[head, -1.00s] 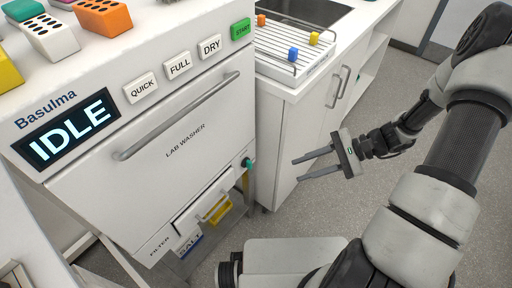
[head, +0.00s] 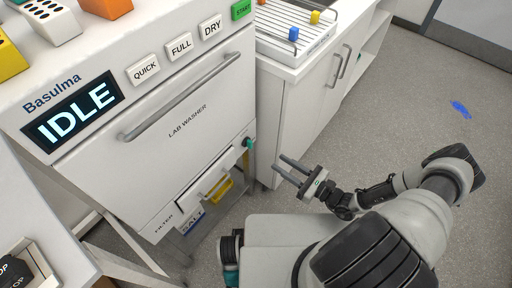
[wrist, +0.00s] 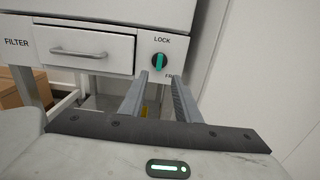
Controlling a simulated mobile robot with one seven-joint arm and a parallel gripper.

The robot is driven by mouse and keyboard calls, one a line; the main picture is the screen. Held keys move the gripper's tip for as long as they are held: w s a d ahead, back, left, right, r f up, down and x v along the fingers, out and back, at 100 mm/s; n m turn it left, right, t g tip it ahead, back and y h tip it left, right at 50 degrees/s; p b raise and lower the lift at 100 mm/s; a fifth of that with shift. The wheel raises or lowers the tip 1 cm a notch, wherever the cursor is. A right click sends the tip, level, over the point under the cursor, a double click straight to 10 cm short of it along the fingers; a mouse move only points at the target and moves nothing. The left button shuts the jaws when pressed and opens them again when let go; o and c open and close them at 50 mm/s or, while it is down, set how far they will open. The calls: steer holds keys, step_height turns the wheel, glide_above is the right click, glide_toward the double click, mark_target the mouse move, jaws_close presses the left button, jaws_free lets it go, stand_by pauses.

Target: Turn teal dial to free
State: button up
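The teal dial (head: 248,143) sits on the lower right front of the lab washer (head: 150,165), right of the filter drawer (head: 208,187). In the wrist view the teal dial (wrist: 159,63) stands with its grip bar about vertical.
A white cabinet (head: 285,125) stands just right of the washer, with a rack tray (head: 300,45) on top. A yellow item (head: 222,190) shows under the filter drawer. The screen (head: 72,110) reads IDLE. Open floor lies to the right, with a blue patch (head: 461,109).

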mark_target(252, 145)
steer(key=b+x, duration=0.1)
steer(key=x, duration=1.1)
steer(key=shift+w+a, duration=0.1)
steer(key=shift+w, duration=0.05)
jaws_close()
